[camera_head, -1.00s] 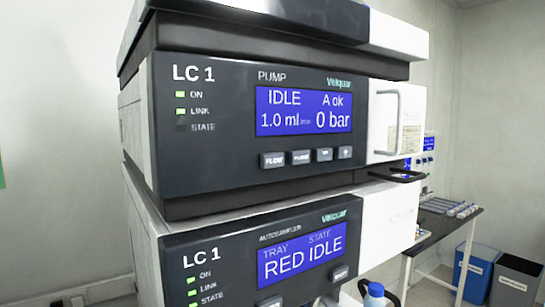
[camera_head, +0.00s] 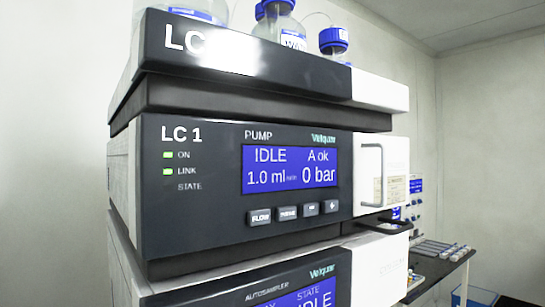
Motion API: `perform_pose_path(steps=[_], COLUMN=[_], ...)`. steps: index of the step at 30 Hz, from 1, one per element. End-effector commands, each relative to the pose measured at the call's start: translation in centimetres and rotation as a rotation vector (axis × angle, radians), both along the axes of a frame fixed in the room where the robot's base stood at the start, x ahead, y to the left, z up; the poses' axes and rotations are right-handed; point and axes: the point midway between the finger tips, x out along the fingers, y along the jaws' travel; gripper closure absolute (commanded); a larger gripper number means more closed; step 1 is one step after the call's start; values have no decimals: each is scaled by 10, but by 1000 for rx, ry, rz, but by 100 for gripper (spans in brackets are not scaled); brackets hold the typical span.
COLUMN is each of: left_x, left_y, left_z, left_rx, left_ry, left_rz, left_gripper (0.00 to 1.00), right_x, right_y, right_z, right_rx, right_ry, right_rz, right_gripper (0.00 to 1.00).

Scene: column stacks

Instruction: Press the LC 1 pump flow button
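The LC 1 pump module (camera_head: 215,235) is in the middle of the head view, a dark front panel in a stack. Its blue screen (camera_head: 290,168) reads IDLE, A ok, 1.0 ml and 0 bar. The FLOW button (camera_head: 260,217) is the leftmost of a row of grey buttons under the screen. The ON and LINK lights are green; the STATE light looks unlit. Neither of my grippers is in view, and nothing covers the button.
Above the pump is a tray module (camera_head: 300,85) with blue-capped bottles (camera_head: 334,41). The autosampler (camera_head: 240,293) is below, cut off by the frame. A white panel with a handle (camera_head: 372,175) is at right. A side table (camera_head: 440,262) stands behind right.

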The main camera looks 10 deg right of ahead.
Motion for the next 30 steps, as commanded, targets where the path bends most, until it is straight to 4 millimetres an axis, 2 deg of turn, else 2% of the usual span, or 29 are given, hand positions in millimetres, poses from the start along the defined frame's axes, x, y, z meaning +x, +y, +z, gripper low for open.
perform_pose_path(steps=[11,21,30], left_x=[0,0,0], left_y=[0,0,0], left_z=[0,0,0], left_rx=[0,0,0], left_ry=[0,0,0], left_rz=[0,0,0], left_gripper=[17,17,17], right_x=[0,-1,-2], right_y=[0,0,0], right_z=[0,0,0], right_rx=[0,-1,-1], right_ry=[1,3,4], right_rz=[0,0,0], right_gripper=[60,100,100])
